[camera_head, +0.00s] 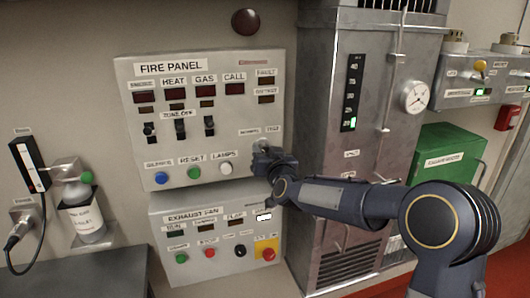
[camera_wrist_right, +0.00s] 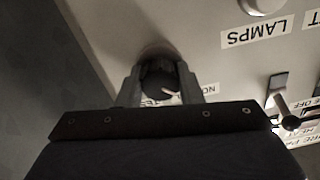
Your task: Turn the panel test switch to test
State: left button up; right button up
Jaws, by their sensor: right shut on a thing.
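The fire panel (camera_head: 125,100) is on the wall in the head view. My right gripper (camera_head: 262,150) is at its lower right, just below the small normal and test labels. In the right wrist view, where the panel appears upside down, the panel test switch (camera_wrist_right: 158,82) is a dark round knob with a pale pointer line. My right gripper (camera_wrist_right: 160,84) is shut on it, one finger on each side. The labels beside the knob are partly covered by the gripper, and which one the pointer marks is unclear. My left gripper is not in view.
Blue (camera_head: 161,178), green (camera_head: 194,173) and white (camera_head: 226,168) buttons line the fire panel's bottom edge. The exhaust fan panel (camera_head: 160,215) is just below. A tall metal cabinet (camera_head: 320,110) stands to the right, behind my right arm. A toggle switch (camera_wrist_right: 281,98) is close to the gripper.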

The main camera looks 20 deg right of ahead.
jog(key=m+b, duration=0.3)
jog(key=shift+f, duration=0.25)
jog(key=m+b, duration=0.3)
jog(key=m, duration=0.1)
jog(key=shift+r+m+b, duration=0.1)
jog(key=shift+m+b, duration=0.2)
jog(key=shift+b, duration=0.1)
jog(key=m+b, duration=0.2)
jog(key=m, duration=0.3)
jog(key=shift+b, duration=0.3)
jog(key=m+b, duration=0.1)
jog(key=m, duration=0.4)
jog(key=shift+r+b, duration=0.1)
jog(key=shift+b, duration=0.2)
jog(key=shift+m, duration=0.3)
jog(key=o, duration=1)
jog(key=shift+c, duration=0.2)
